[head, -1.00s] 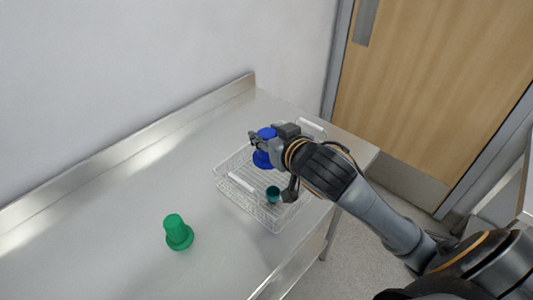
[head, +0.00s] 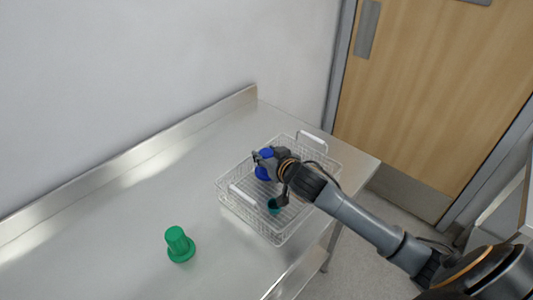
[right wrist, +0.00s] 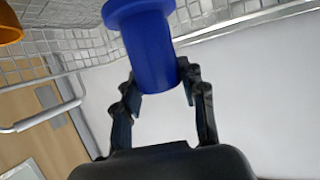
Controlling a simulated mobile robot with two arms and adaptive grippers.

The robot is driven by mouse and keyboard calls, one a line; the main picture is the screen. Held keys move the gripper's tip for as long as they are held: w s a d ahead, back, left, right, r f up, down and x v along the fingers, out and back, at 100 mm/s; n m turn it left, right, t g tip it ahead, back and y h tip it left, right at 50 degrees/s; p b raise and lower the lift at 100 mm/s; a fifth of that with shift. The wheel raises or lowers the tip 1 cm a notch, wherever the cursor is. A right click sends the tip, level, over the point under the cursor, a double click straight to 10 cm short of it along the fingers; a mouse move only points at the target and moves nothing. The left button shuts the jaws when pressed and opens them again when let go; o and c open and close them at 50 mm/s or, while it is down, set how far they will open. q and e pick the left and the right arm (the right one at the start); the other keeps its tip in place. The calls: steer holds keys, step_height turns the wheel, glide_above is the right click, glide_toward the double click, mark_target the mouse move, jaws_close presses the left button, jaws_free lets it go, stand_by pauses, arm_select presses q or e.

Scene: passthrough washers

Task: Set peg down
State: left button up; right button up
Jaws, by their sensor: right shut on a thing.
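My right gripper (head: 259,158) is shut on a blue peg (head: 263,173). In the right wrist view, the gripper (right wrist: 160,90) has a finger on each side of the blue peg (right wrist: 150,50), whose wider flange points away from the palm. The peg is at the wire basket (head: 238,209), within its outline in the head view. I cannot tell whether its flange touches the basket floor. My left gripper is not in view.
A teal cup-like piece (head: 274,206) sits in the basket, close to my right wrist. An orange piece (right wrist: 8,25) shows at the wrist view's corner. The basket has white handles (head: 312,140). The steel table (head: 110,225) is clear around the green peg; a wall stands behind.

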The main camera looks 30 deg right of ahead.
steer(key=shift+f, duration=0.55)
steer(key=o, duration=1.2)
steer(key=shift+c, duration=0.2)
steer(key=shift+r, duration=0.1)
steer(key=shift+r, duration=0.4)
steer(key=shift+s+r, duration=0.2)
steer(key=shift+s, duration=0.05)
steer(key=b+v, duration=0.1)
steer(key=v, duration=1)
steer(key=shift+s, duration=0.3)
steer(key=shift+a, duration=0.1)
